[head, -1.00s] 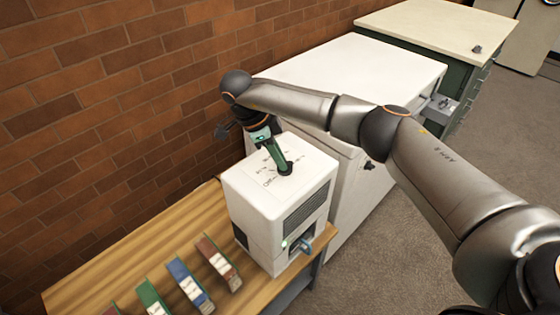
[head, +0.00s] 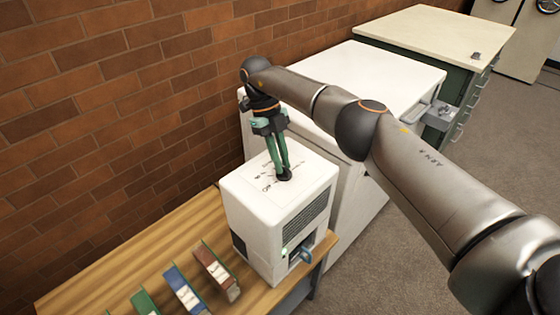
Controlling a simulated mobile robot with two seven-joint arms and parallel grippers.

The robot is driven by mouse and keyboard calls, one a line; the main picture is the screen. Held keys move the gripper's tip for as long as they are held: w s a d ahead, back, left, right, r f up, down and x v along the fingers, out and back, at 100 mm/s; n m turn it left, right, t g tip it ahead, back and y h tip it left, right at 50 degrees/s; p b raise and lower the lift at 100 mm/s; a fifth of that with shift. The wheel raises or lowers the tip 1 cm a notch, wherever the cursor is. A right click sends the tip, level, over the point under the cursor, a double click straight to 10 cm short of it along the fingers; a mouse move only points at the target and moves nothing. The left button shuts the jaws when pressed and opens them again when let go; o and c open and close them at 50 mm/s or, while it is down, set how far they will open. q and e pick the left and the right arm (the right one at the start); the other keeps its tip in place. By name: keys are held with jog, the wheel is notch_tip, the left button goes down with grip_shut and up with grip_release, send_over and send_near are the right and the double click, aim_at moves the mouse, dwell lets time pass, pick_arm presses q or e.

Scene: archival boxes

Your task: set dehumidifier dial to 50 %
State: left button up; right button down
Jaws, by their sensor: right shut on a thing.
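The white dehumidifier (head: 262,222) stands upright at the right end of the wooden bench. Printed marks surround a small dark dial (head: 284,175) on its top, too small to read for certain. My right gripper (head: 283,172) points down from above with its green fingers shut on the dial. The fingers cover much of the dial, so I cannot tell its setting. A green light and a blue part (head: 305,252) show low on the front. My left gripper is not in view.
Several coloured box files, including a red one (head: 217,270) and a blue one (head: 184,288), stand on the wooden bench (head: 130,262). A brick wall (head: 120,100) rises behind. A white cabinet (head: 352,75) is close on the right, with a green drawer cabinet (head: 440,30) beyond.

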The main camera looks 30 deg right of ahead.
jog(key=shift+d+r+m+y, duration=0.1)
jog(key=shift+m+y, duration=0.4)
jog(key=shift+m, duration=0.5)
jog(key=shift+d+m+y+p, duration=0.15)
jog(key=shift+m+y+p, duration=0.25)
jog(key=shift+m, duration=0.5)
jog(key=m+p, duration=0.2)
jog(key=shift+d+m+y, duration=0.1)
jog(key=shift+m+y, duration=0.3)
jog(key=shift+m+p, duration=0.55)
jog(key=shift+m, duration=0.05)
jog(key=shift+d+y, duration=0.1)
jog(key=shift+y, duration=0.2)
jog(key=c, duration=0.9)
grip_release()
